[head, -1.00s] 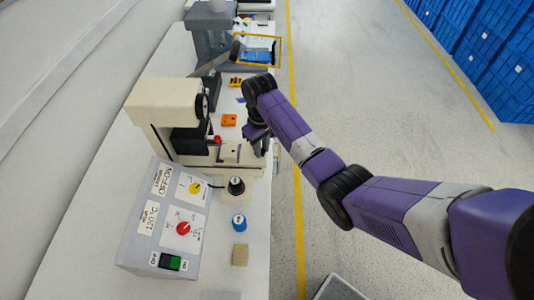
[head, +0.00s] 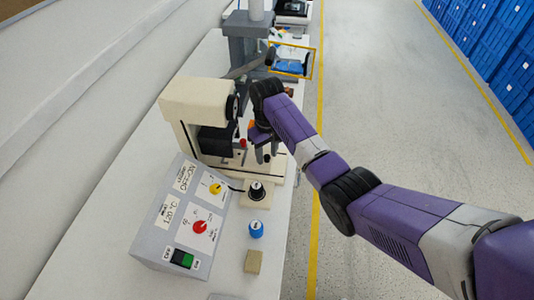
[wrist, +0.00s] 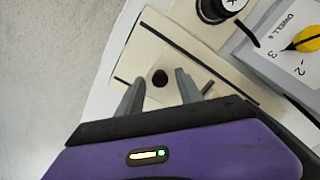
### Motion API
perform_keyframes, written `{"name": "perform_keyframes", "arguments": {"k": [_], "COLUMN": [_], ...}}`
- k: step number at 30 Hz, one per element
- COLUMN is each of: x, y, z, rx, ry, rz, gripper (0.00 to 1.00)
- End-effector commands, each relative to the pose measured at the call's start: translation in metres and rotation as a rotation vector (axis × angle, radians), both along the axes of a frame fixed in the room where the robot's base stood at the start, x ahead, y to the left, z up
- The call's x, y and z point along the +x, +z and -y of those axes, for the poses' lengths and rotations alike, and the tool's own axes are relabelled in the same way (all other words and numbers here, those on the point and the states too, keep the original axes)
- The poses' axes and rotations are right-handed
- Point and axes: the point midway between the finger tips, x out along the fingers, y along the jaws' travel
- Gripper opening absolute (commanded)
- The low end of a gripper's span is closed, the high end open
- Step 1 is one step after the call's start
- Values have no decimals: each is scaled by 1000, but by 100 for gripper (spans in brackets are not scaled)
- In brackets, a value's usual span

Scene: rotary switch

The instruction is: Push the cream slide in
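A cream machine (head: 192,98) stands on the bench in the head view, with a black part and a small red knob on its near side. My gripper (head: 265,156) is over the front of its base and partly hides the cream slide there. In the wrist view, a cream surface (wrist: 152,48), which looks like the slide, has a round black spot and a dark line on either side. I cannot tell whether the fingertips touch the surface.
A grey control box (head: 185,218) with yellow and red knobs and a green switch stands nearer. Beside it are a black knob (head: 257,191), a blue knob (head: 256,229) and a tan block (head: 253,262). Open floor (head: 400,120) lies to the right.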

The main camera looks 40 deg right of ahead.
Motion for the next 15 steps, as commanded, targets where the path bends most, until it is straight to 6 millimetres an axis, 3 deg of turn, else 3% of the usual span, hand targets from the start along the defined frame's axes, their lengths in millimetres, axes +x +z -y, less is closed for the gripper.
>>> {"name": "perform_keyframes", "arguments": {"k": [7,15], "x": [1,1], "y": [10,53], "z": [0,0], "rx": [0,-1], "ry": [1,1], "rz": [1,3], "gripper": [43,43]}}
